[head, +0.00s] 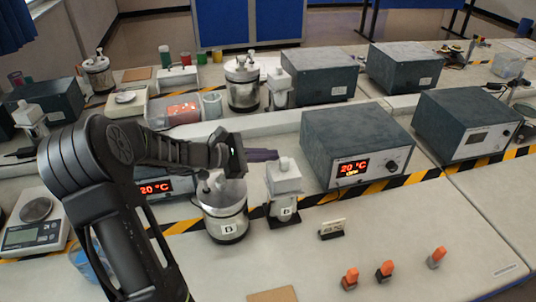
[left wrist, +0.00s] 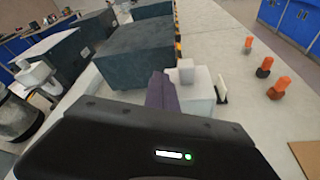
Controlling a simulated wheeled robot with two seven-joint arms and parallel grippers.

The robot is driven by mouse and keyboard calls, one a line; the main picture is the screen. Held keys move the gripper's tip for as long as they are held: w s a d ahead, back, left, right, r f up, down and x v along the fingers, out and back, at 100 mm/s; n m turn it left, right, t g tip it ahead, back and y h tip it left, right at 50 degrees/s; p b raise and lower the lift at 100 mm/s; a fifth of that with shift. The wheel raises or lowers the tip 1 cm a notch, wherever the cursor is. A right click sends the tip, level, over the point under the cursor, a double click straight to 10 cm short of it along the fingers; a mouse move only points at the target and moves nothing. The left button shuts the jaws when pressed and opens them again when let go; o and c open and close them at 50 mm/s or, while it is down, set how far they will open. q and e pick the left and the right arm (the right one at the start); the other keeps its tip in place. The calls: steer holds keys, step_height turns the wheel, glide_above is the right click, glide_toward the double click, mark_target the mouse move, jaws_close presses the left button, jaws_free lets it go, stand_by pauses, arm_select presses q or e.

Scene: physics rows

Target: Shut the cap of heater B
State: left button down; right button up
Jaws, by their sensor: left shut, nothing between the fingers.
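A white block-shaped device labelled B (head: 284,211) stands on the bench, with a white upper part (head: 284,180) and a small knob on top. It also shows in the left wrist view (left wrist: 202,88). Beside it is a metal canister (head: 224,222) with a lettered label, its top partly hidden by my arm. I cannot tell whether either top is fully closed. My left gripper (head: 262,155) is shut and empty, its dark purple fingers close to the white device's top; contact is unclear. The fingers also show in the left wrist view (left wrist: 160,92). My right gripper is not in view.
A control box reading 20 °C (head: 355,145) stands behind and right of the device. A small sign (head: 332,229) and orange-topped objects (head: 385,270) stand in front on the right. A scale (head: 36,225) is at left.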

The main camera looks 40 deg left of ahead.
arm_select(q)
steer(key=shift+r, duration=0.1)
step_height(320, 180, up, 10)
steer(key=b, duration=0.1)
stand_by(0.6)
steer(key=shift+f, duration=0.2)
stand_by(0.3)
